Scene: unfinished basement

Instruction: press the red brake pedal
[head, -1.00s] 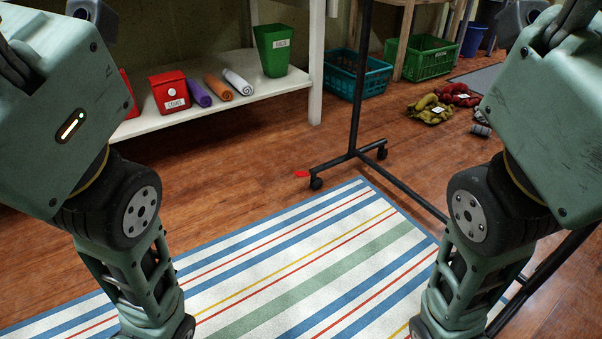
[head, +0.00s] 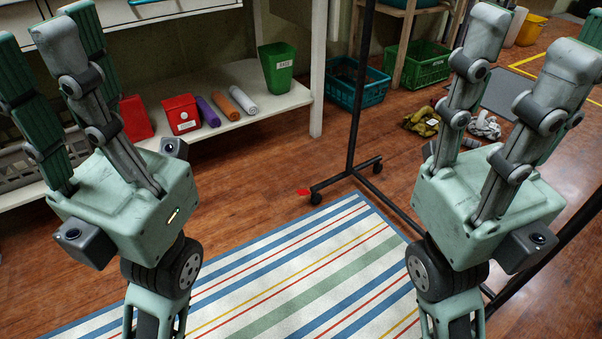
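The red brake pedal (head: 303,191) is a small red tab low at the rack's near-left wheel, just above the floor and beyond the striped rug. My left gripper (head: 62,15) points up at the left, its fingers spread and empty, well left of the pedal. My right gripper (head: 535,35) points up at the right, its fingers spread and empty, well right of the pedal. Neither gripper touches the pedal.
The black wheeled rack (head: 356,120) stands in the middle, with its base bar running right behind my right arm. A white shelf (head: 255,125) with a green bin, rolled mats and red boxes is at the left. Crates (head: 415,66) stand behind. The striped rug (head: 300,265) lies in front.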

